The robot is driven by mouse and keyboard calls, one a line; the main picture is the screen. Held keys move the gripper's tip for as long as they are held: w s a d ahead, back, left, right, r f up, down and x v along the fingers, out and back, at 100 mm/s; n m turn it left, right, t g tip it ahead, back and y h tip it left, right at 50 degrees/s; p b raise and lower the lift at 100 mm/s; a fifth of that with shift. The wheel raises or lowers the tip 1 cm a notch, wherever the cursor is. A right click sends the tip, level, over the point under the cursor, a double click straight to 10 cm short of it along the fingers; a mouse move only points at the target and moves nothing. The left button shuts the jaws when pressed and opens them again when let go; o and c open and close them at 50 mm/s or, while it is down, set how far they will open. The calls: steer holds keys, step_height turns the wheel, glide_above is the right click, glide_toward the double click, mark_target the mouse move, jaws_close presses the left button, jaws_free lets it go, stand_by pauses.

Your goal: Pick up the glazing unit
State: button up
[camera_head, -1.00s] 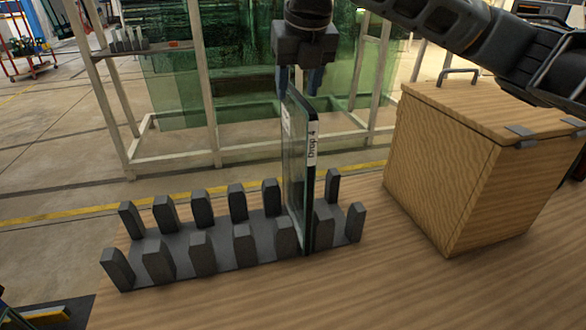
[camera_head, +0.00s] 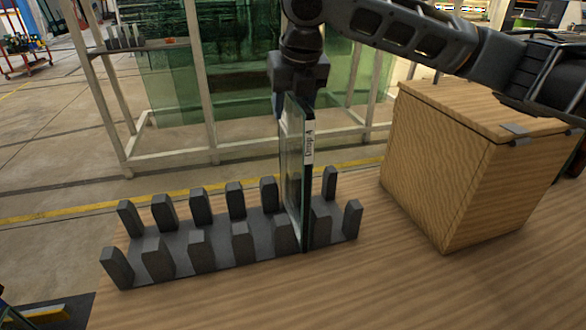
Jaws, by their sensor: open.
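The glazing unit (camera_head: 297,175) is a thin glass pane with a black edge and a white label on it. It stands upright in a slot near the right end of a dark grey rack (camera_head: 215,245) on the wooden table. My gripper (camera_head: 297,105) is directly above it, pointing down, with its fingers at the pane's top edge. The gripper is open; the pane hides part of the fingers, and I cannot tell whether they touch the glass.
A wooden box (camera_head: 470,165) with a lid and metal latches stands on the table (camera_head: 350,290) to the right, below my arm. Rack posts stand in two rows beside the pane. Behind the table is a pale frame (camera_head: 203,90) holding green glass sheets. The front table area is clear.

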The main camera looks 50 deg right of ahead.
steer(key=shift+f, duration=0.15)
jaws_close()
stand_by(0.6)
stand_by(0.9)
stand_by(0.3)
